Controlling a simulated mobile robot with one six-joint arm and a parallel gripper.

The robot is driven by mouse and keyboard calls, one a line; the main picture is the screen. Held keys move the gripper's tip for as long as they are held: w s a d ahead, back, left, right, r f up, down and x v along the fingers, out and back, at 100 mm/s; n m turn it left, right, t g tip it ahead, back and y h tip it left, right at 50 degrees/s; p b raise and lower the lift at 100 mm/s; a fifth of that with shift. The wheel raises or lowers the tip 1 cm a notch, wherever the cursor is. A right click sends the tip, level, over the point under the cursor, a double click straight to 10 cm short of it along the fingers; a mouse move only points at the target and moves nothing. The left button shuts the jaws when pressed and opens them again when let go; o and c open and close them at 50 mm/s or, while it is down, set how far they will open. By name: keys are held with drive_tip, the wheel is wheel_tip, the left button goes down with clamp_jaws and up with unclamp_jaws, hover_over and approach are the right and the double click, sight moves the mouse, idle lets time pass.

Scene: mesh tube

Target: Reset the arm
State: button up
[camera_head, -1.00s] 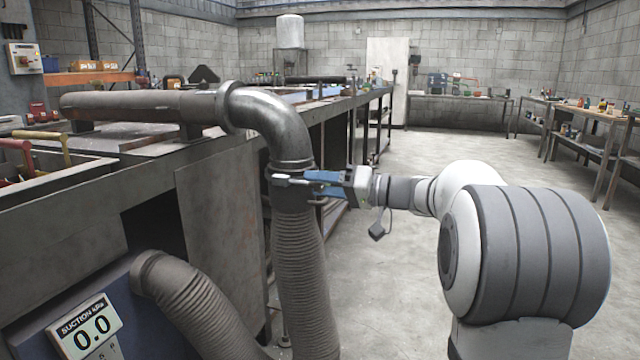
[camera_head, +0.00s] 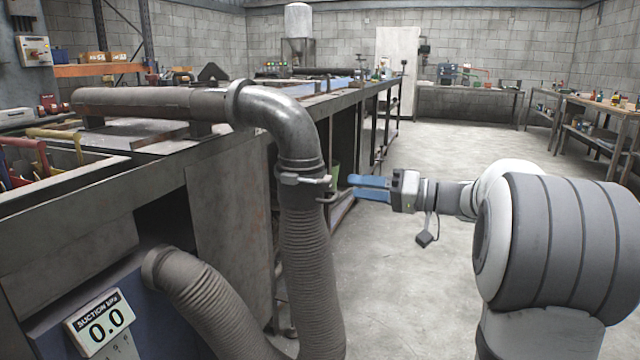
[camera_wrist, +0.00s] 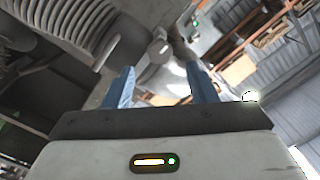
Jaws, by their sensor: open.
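My gripper (camera_head: 352,188) is open, with blue fingers pointing left. It is empty and stands just right of the clamp (camera_head: 302,180) on the ribbed hose, with a gap between them. In the wrist view the two blue fingers (camera_wrist: 163,88) are spread apart. The clamp's lever (camera_head: 322,181) sticks out to the right towards the fingers. The ribbed hose (camera_head: 308,265) hangs below a metal elbow pipe (camera_head: 283,115). In the wrist view the hose (camera_wrist: 85,28) is at the upper left.
The bench (camera_head: 70,190) fills the left side, with a rigid pipe (camera_head: 150,103) along its top. A suction display (camera_head: 100,322) reads 0.0 at the lower left. A second hose (camera_head: 215,300) curves along the bottom. The floor (camera_head: 400,290) between hose and arm is clear.

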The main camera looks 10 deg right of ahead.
drive_tip(key=s+a+r+m+g+h+p, duration=0.1)
drive_tip(key=s+a+r+g+h+p, duration=0.2)
drive_tip(key=s+a+p, duration=0.35)
drive_tip(key=s+a+r+m+g+h+p, duration=0.1)
drive_tip(key=s+a+r+g+h+p, duration=0.25)
drive_tip(key=s+p, duration=0.6)
drive_tip(key=s+d+r+h+p, duration=0.2)
drive_tip(key=s+r+h+p, duration=0.2)
drive_tip(key=p, duration=0.7)
drive_tip(key=s+d+r+m+h+p, duration=0.1)
drive_tip(key=s+r+h+p, duration=0.4)
drive_tip(key=p, duration=0.5)
drive_tip(key=shift+s+d+r+p, duration=0.3)
drive_tip(key=shift+s+d, duration=0.4)
drive_tip(key=shift+s, duration=0.3)
